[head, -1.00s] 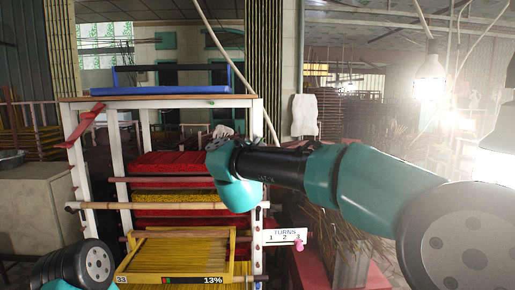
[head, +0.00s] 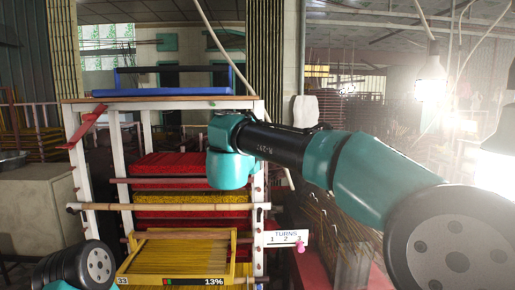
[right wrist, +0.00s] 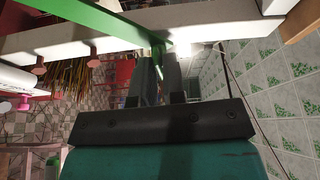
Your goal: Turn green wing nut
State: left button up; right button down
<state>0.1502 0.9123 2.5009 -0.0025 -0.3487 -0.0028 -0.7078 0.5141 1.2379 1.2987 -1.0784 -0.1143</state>
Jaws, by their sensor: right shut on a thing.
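The green wing nut (right wrist: 158,58) shows in the right wrist view as a slim green piece at the frame's white beam. My right gripper (right wrist: 158,76) is shut on it, with the two grey fingers on either side. In the head view my right arm reaches in from the right to the rack's upper front, and its fingers are hidden behind the wrist. A green bar (right wrist: 85,24) runs diagonally past the beam in the right wrist view. My left arm shows only at the lower left of the head view, with its gripper out of sight.
The white rack (head: 259,180) holds red and yellow incense bundles (head: 175,165) and a yellow tray (head: 180,258). A blue tray (head: 165,92) lies on top. A "TURNS 1 2 3" sign (head: 286,234) with a pink peg under the 3 hangs at the right.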

dwell(0.5)
jog(key=c, duration=1.2)
grip_release()
jog(key=v, duration=1.7)
jog(key=shift+s, duration=0.15)
jog(key=shift+a, duration=0.1)
